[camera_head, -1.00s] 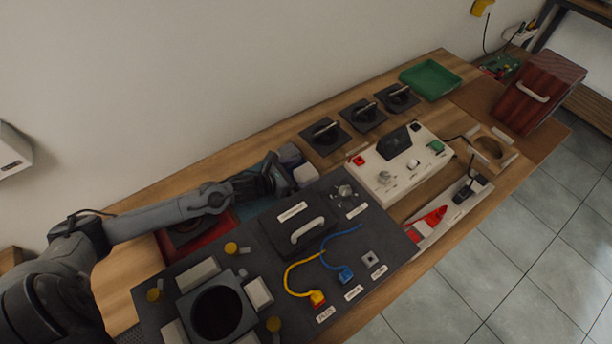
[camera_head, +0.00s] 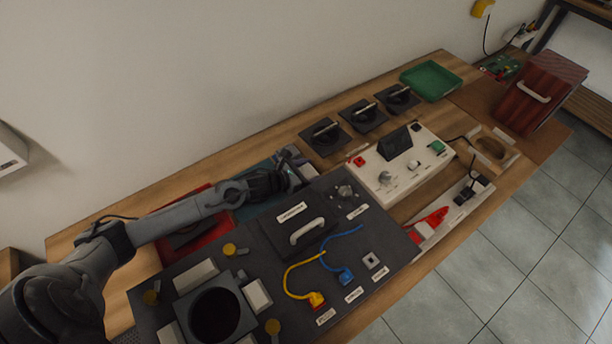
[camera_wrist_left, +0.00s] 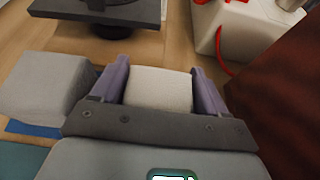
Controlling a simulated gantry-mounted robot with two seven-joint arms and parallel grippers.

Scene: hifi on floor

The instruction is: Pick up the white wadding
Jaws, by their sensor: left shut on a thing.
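The white wadding (camera_wrist_left: 160,88) is a pale, soft-edged block. In the left wrist view it sits between the two purple fingers of my left gripper (camera_wrist_left: 161,90), which is shut on it. In the head view my left gripper (camera_head: 292,177) is low over the left-back part of the table, behind the dark board. The wadding is small and partly hidden by the gripper there. I cannot tell whether it still touches the surface below. My right gripper is not in view.
A grey block (camera_wrist_left: 42,85) stands close to the left finger in the wrist view. The dark board (camera_head: 340,255) with a handle and cables lies in front. Black handled plates (camera_head: 325,138), a white control panel (camera_head: 400,162) and a green tray (camera_head: 430,80) are to the right.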

